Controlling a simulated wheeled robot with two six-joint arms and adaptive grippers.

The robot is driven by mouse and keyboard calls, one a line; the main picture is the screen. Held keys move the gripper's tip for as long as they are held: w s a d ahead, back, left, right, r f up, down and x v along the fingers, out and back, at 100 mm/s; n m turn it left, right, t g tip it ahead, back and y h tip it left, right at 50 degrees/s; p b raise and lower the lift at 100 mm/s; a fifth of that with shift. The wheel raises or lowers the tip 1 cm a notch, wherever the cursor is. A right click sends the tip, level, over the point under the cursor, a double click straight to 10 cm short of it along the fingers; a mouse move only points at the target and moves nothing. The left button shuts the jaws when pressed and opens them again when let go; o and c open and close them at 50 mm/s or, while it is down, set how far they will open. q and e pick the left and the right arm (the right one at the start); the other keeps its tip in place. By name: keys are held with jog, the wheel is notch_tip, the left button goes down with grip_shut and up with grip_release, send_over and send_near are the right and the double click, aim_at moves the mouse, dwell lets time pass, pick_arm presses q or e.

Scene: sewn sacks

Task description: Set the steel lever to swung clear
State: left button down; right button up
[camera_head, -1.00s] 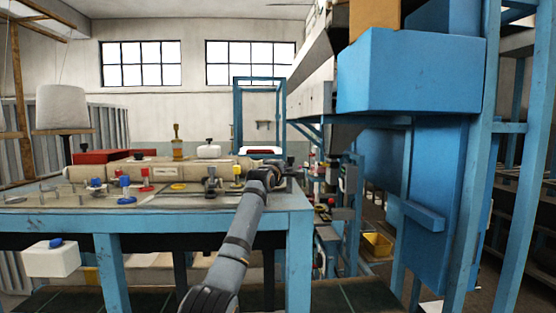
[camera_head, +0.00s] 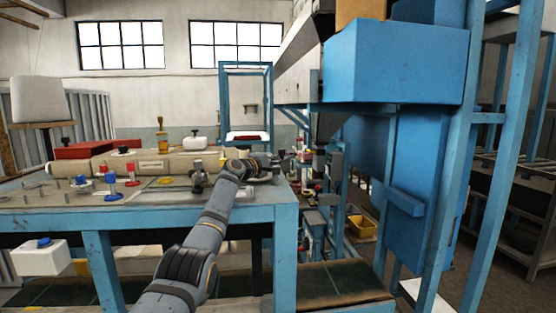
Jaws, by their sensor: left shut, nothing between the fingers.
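My left arm reaches up from the bottom over the right end of a blue-framed bench (camera_head: 240,214). My left gripper (camera_head: 283,160) is small and dark at the bench's far right corner, shut and empty. It points right, toward a cluster of dark and grey machine fittings (camera_head: 318,160) beside the blue frame. I cannot pick out the steel lever with certainty among these fittings, so its position is not readable. Whether the gripper touches anything there cannot be told. My right gripper is out of view.
A large blue hopper (camera_head: 392,62) and blue posts stand at the right. A yellow bin (camera_head: 362,228) sits low behind. Floor shows at far right.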

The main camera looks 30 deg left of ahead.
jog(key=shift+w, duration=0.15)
pick_arm(q)
jog(key=shift+s, duration=0.1)
jog(key=shift+s+a+f, duration=0.1)
jog(key=shift+s+a, duration=0.15)
jog(key=shift+s, duration=0.35)
jog(key=s, duration=0.6)
jog(key=s+a, duration=0.1)
jog(key=s, duration=0.2)
jog(key=shift+s+a, duration=0.1)
jog(key=shift+s, duration=0.7)
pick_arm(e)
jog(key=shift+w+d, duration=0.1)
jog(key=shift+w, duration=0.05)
pick_arm(q)
jog(key=shift+w, duration=0.1)
